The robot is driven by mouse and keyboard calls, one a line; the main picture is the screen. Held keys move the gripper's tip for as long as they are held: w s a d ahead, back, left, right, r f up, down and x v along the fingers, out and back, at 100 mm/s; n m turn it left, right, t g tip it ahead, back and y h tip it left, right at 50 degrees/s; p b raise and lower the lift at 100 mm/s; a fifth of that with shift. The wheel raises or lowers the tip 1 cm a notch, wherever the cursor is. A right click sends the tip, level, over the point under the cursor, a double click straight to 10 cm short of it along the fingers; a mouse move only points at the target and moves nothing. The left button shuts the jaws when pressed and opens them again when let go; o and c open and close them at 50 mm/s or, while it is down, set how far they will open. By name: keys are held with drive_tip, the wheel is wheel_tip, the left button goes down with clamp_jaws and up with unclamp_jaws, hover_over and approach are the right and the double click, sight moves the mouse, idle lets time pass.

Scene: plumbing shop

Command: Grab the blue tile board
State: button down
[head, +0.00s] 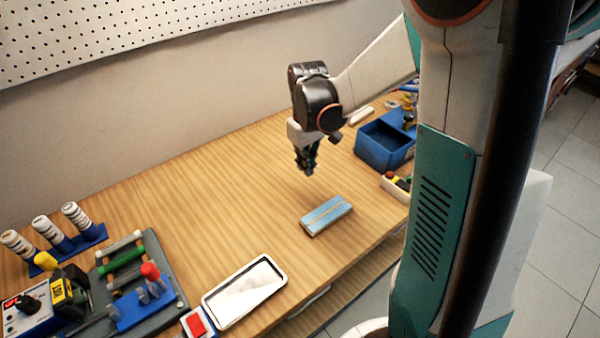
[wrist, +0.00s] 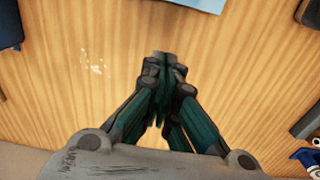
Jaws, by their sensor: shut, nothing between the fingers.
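The blue tile board (head: 326,215) is a small light-blue block with a thin pale line along it. It lies flat on the wooden workbench near the front edge in the head view. In the wrist view only a part of it (wrist: 198,3) shows at the top edge. My gripper (head: 309,172) hangs above the bench, behind the tile board and a little to its left, apart from it. In the wrist view my gripper (wrist: 166,62) has its fingertips together with nothing between them.
A white-rimmed tray (head: 207,298) lies front left of the board. A blue bin (head: 372,155) stands at the back right. A grey fixture (head: 150,250) and a blue rack (head: 85,243) of white rolls stand at the left. Bare bench (head: 210,190) surrounds the board.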

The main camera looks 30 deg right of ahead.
sight(344, 233)
wheel_tip(344, 233, down, 10)
drive_tip(key=b, duration=0.3)
drive_tip(key=shift+w, duration=0.1)
drive_tip(key=s, duration=0.1)
drive_tip(key=s+b, duration=0.1)
drive_tip(key=shift+s+d+f, duration=0.15)
drive_tip(key=shift+s+d, duration=0.15)
drive_tip(key=shift+s, duration=0.1)
drive_tip(key=shift+s+d+b, duration=0.15)
drive_tip(key=shift+s+b, duration=0.15)
drive_tip(key=shift+s, duration=0.35)
drive_tip(key=s, duration=0.4)
drive_tip(key=s+d, duration=0.1)
drive_tip(key=s, duration=0.3)
drive_tip(key=s+d, duration=0.1)
drive_tip(key=s, duration=0.3)
drive_tip(key=shift+s+d, duration=0.25)
drive_tip(key=shift+s, duration=0.1)
drive_tip(key=shift+w, duration=0.1)
